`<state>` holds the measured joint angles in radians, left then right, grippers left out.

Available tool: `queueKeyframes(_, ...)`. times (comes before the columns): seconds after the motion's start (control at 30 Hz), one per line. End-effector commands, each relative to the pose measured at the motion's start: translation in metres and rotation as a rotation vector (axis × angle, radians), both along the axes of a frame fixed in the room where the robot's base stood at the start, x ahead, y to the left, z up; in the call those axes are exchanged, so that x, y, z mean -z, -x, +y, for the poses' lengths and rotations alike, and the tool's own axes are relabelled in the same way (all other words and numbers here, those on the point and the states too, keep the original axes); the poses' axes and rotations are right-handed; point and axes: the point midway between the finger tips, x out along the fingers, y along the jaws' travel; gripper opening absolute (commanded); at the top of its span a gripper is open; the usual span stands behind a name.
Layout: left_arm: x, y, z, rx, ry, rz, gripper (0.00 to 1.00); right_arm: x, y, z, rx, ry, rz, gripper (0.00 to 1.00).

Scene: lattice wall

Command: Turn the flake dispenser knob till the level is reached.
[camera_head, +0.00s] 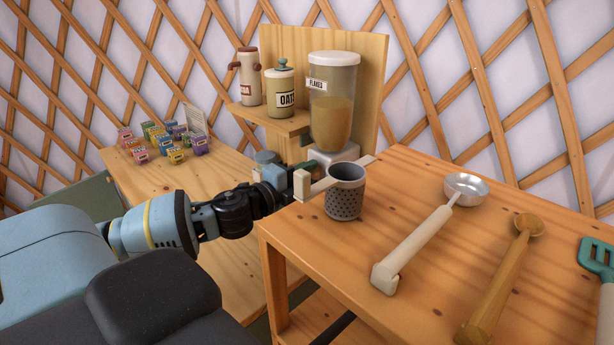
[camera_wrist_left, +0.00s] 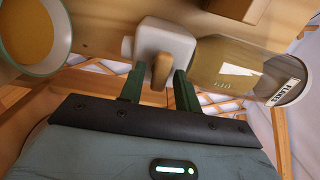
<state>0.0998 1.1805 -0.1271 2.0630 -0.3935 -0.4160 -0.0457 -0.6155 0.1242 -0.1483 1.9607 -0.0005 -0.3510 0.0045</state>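The flake dispenser (camera_head: 333,100) is a clear container with a white lid, a FLAKES label and tan flakes in its lower part, on a white base (camera_head: 335,157). My left gripper (camera_head: 290,175) is at its base. In the left wrist view the gripper's green fingers (camera_wrist_left: 160,88) stand apart with a tan knob (camera_wrist_left: 161,71) between them, under the white base (camera_wrist_left: 163,40). A gap shows beside the knob, so the gripper looks open. A grey speckled cup (camera_head: 344,202) stands in front of the dispenser. The fill level inside it is not clear. My right gripper is not in view.
Canisters, one labelled OATS (camera_head: 280,93), stand on a wooden shelf left of the dispenser. Small coloured boxes (camera_head: 165,140) sit on the left table.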

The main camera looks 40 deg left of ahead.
Motion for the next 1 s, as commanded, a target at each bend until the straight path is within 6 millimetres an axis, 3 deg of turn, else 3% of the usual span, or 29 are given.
queueKeyframes(0.47,0.0,0.005,0.0,0.002,0.001,0.0,0.38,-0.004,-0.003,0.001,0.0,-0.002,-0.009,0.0)
queueKeyframes(1.0,0.002,0.045,0.003,0.001,0.004,0.003,0.38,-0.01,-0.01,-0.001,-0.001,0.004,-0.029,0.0)
